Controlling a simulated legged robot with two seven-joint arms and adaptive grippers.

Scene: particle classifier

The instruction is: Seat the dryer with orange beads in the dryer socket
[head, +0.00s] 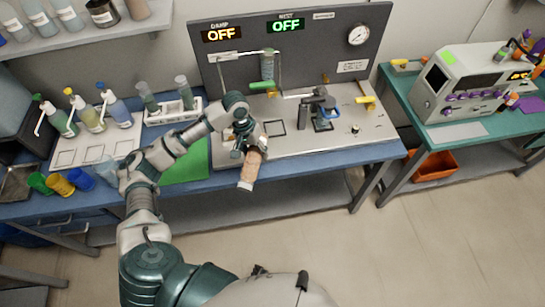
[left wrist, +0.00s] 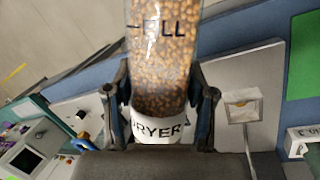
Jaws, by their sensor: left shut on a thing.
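The dryer (head: 254,168) is a clear tube of orange-brown beads with white ends. In the head view it hangs tilted in front of the bench's front edge. In the left wrist view the dryer (left wrist: 163,65) shows "FILL" lettering on the tube and "DRYER" on its white end. My left gripper (head: 245,146) is shut on it, with a finger on each side near that end. The grey steel apparatus plate (head: 360,135) is behind and right of the gripper. I cannot tell which fitting there is the dryer socket. My right gripper is not in view.
A column with green beads (head: 267,65) stands at the back panel (head: 300,60). A dark clamp-like fitting (head: 322,108) rises from the plate. Wash bottles (head: 90,115) and a tube rack (head: 172,112) stand left. A green mat (head: 187,165) lies beside my arm.

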